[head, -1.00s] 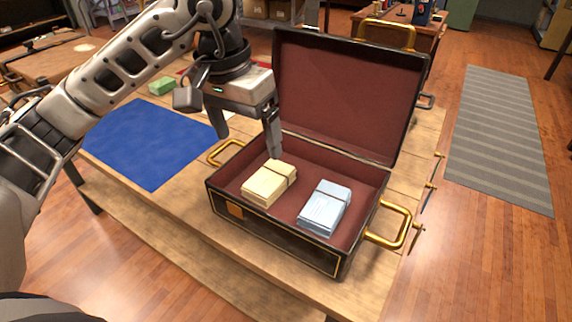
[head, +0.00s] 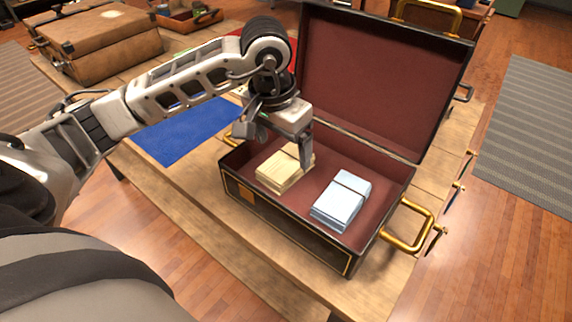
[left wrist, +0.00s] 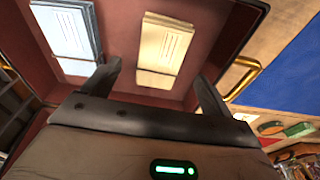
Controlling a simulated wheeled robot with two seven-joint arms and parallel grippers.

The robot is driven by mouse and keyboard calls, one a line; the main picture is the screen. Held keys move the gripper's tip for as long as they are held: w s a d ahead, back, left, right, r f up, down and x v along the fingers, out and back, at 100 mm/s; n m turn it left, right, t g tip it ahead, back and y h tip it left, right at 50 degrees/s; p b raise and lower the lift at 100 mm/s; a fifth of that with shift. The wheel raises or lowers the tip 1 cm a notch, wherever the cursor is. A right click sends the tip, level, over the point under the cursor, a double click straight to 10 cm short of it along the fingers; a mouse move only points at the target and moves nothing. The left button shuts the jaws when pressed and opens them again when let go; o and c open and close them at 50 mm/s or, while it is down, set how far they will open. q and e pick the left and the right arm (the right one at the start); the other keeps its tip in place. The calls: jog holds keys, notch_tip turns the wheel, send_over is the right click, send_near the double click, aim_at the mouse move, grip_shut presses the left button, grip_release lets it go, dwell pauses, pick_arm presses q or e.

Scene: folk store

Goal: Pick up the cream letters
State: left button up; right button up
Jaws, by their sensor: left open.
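The bundle of cream letters (head: 280,172) lies flat in the open dark suitcase (head: 300,228), on its reddish-brown lining, left of a bundle of pale blue letters (head: 341,200). My left gripper (head: 281,150) is open and empty, just above the far end of the cream letters, and hides part of them. In the left wrist view, the cream letters (left wrist: 165,50) lie beyond and between my two fingertips (left wrist: 157,78), apart from them. The blue letters (left wrist: 70,38) show at the upper left there. My right gripper is not in view.
The suitcase lid (head: 375,80) stands open at the back. Brass handles stick out at its right (head: 408,226) and left sides. A blue mat (head: 188,132) lies on the wooden table (head: 215,215) to the left. A closed brown case (head: 95,42) stands farther back.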

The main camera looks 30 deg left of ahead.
aim_at(286, 162)
pick_arm(q)
jog(key=f, duration=0.2)
jog(key=w+f, duration=0.1)
jog(key=f, duration=0.1)
jog(key=shift+f+p, duration=0.25)
jog(key=shift+p, duration=0.05)
jog(key=c, duration=1.1)
